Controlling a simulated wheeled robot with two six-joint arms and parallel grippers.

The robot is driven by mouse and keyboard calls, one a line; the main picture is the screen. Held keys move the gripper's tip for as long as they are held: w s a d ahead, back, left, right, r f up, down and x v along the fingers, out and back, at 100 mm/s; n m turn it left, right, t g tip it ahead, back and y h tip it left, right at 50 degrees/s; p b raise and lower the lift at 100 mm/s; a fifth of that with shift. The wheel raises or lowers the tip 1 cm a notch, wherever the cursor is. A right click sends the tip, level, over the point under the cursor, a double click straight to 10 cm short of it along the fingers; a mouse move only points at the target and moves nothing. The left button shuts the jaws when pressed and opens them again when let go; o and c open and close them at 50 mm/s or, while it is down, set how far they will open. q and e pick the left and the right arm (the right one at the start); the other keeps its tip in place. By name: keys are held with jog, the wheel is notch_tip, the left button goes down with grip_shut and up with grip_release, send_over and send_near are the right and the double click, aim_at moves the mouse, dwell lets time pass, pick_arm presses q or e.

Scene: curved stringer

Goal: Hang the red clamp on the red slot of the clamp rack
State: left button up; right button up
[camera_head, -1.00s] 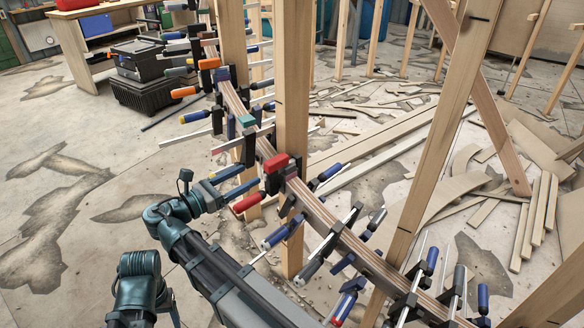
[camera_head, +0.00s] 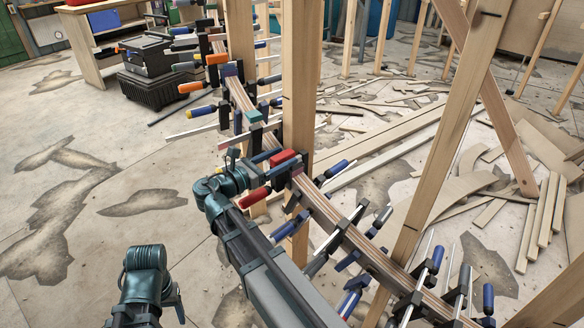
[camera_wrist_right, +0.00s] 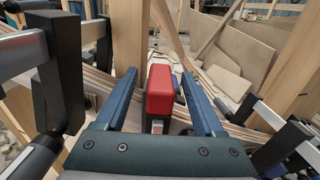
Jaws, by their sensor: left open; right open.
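The red clamp (camera_head: 283,158) has a red-capped head and a red handle (camera_head: 255,197). It sits on the curved laminated stringer (camera_head: 322,208) beside a wooden post. My right gripper (camera_head: 274,160) is at the clamp's head. In the right wrist view, its two blue fingers are open on either side of the red head (camera_wrist_right: 160,88), with gaps showing, so it is not gripped. My left arm shows at the lower left of the head view, but its gripper fingers are not visible. I cannot make out a clamp rack or red slot.
Several blue, black and orange-handled clamps line the stringer, close on both sides of the red one. Upright wooden posts (camera_head: 298,100) stand beside it. Black cases (camera_head: 150,75) and a workbench (camera_head: 85,45) are at the back left. The left floor is clear; boards litter the right.

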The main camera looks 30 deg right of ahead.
aim_at(290, 154)
jog(key=shift+w+d+f, duration=0.1)
jog(key=shift+w+d, duration=0.05)
jog(key=shift+d, duration=0.7)
jog(key=shift+w+d, duration=0.15)
jog(key=shift+d, duration=0.7)
grip_shut()
